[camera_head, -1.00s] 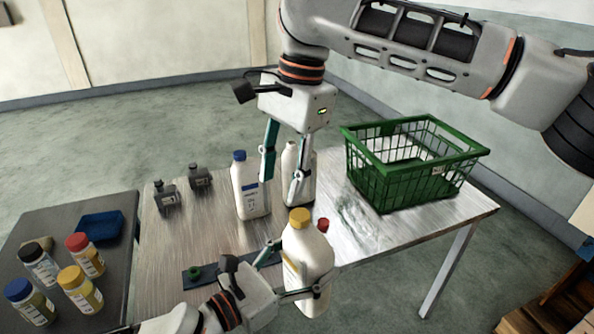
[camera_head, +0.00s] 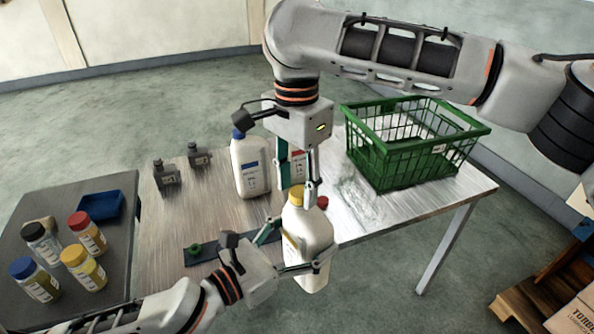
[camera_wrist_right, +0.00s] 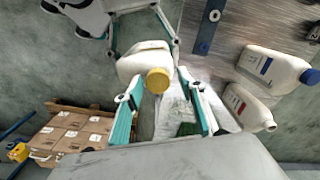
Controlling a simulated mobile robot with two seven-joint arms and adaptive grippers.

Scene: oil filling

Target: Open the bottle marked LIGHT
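A white bottle with a yellow cap (camera_head: 297,195) is held by my left gripper (camera_head: 292,252) at the table's front edge; its marking cannot be read. My left gripper's fingers lie on both sides of its body, which also shows in the right wrist view (camera_wrist_right: 140,62). My right gripper (camera_head: 298,180) points down from above, open, its fingertips on either side of the yellow cap with gaps visible in the right wrist view (camera_wrist_right: 164,92). A blue-capped white bottle (camera_head: 250,170) and a red-labelled white bottle (camera_wrist_right: 243,108) stand behind; the red-labelled one looks uncapped.
A green basket (camera_head: 415,160) stands on the table's right side. A red cap (camera_head: 322,202) shows beside the held bottle. A side table (camera_head: 115,240) holds several capped jars and a blue tray (camera_head: 100,206).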

